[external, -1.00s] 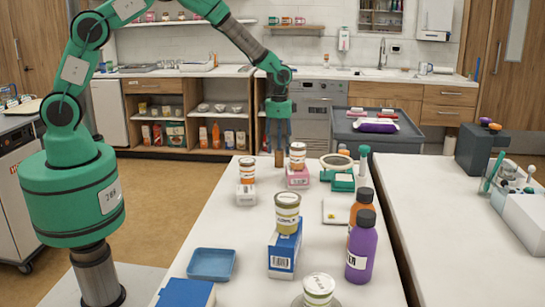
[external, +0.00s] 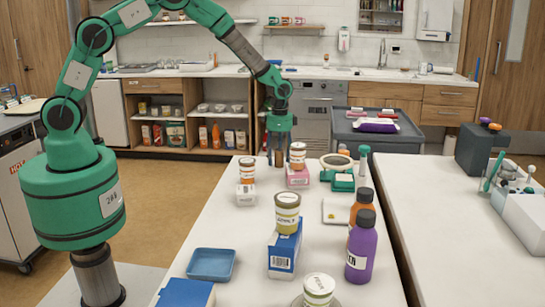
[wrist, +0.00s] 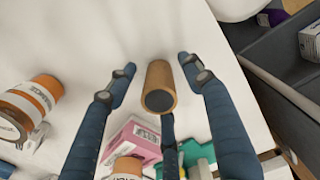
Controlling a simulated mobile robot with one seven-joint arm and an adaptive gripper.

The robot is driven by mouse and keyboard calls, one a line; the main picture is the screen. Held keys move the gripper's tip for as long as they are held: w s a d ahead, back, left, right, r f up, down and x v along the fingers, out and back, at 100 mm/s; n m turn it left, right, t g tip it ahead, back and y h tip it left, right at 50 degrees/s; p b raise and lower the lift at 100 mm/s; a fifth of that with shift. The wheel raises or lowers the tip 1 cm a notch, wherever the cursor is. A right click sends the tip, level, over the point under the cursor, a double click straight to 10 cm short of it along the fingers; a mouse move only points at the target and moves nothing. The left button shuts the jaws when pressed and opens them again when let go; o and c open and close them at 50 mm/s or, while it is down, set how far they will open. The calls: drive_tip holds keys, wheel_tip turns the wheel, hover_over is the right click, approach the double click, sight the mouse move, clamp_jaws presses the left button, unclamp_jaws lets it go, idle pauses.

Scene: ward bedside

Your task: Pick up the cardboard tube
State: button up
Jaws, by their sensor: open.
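The cardboard tube (wrist: 161,76) is a short brown cylinder with a dark end. It stands on the white table in the wrist view, between the fingers of my gripper (wrist: 157,66). The fingers are open, with a visible gap on either side of the tube. In the external view my gripper (external: 278,158) points straight down at the far end of the table, and its fingers mostly hide the tube.
Close by are a pink box (external: 298,180) with an orange-banded jar (external: 298,152) on it, another such jar (external: 247,170) on a white box, and a green tape dispenser (external: 343,183). Bottles, a blue box and a blue tray (external: 211,264) stand nearer. The table's left-centre is clear.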

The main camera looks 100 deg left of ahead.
sight(279, 150)
drive_tip(key=c, duration=1)
drive_tip(key=shift+r, duration=0.1)
drive_tip(key=shift+r, duration=0.75)
wheel_tip(279, 150, up, 2)
drive_tip(key=shift+r+p, duration=0.1)
drive_tip(key=shift+p, duration=0.4)
drive_tip(key=s+d, duration=0.2)
drive_tip(key=s, duration=0.2)
drive_tip(key=s+d+p, duration=0.1)
drive_tip(key=s+d, duration=0.1)
drive_tip(key=s, duration=0.3)
drive_tip(key=s+d+r+p, duration=0.1)
drive_tip(key=s+d, duration=0.2)
drive_tip(key=s, duration=0.2)
drive_tip(key=shift+s+r, duration=0.1)
drive_tip(key=shift+s, duration=0.1)
